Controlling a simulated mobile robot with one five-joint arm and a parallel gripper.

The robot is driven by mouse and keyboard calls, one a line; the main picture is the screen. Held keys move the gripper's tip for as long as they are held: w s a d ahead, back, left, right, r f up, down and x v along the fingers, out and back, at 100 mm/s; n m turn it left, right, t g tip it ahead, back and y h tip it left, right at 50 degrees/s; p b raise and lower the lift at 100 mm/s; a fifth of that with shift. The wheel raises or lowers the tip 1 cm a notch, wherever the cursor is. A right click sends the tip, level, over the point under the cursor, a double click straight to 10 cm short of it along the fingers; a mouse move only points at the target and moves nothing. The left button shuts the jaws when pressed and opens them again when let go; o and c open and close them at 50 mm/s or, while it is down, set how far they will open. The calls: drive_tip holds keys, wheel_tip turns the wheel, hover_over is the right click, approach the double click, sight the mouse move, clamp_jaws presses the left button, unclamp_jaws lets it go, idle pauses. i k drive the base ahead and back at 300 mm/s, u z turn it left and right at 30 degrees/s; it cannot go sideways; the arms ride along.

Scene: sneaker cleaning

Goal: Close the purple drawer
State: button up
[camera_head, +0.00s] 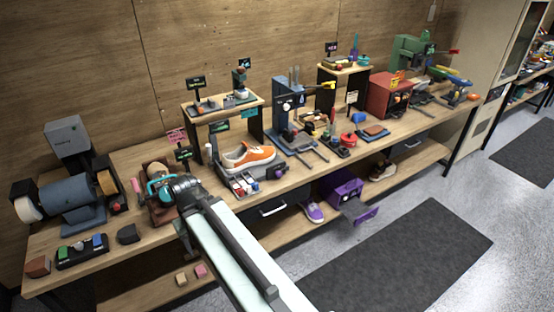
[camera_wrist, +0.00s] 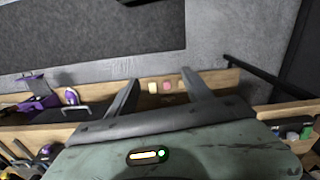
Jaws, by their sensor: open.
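The purple drawer unit (camera_head: 343,188) sits on the low shelf under the bench, right of centre in the head view. Its drawer is pulled out, with the purple front panel (camera_head: 366,215) standing out over the floor beyond the shelf edge. The unit also shows small at the left of the wrist view (camera_wrist: 38,103), with its drawer front (camera_wrist: 31,77) apart from it. My gripper (camera_wrist: 159,77) is open and empty, its two dark fingers spread. It is well away from the drawer. In the head view its fingers are not clearly seen at the arm's end.
A purple shoe (camera_head: 313,211) stands just left of the drawer unit on the low shelf (camera_head: 283,231). A dark mat (camera_head: 400,254) lies on the open floor in front. The bench top holds an orange sneaker (camera_head: 249,157), a grinder (camera_head: 66,200) and several tools.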

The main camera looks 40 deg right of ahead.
sight(354, 209)
drive_tip(key=u, duration=0.6)
drive_tip(key=k, duration=0.75)
drive_tip(key=z, duration=1.3)
drive_tip(key=i, duration=0.9)
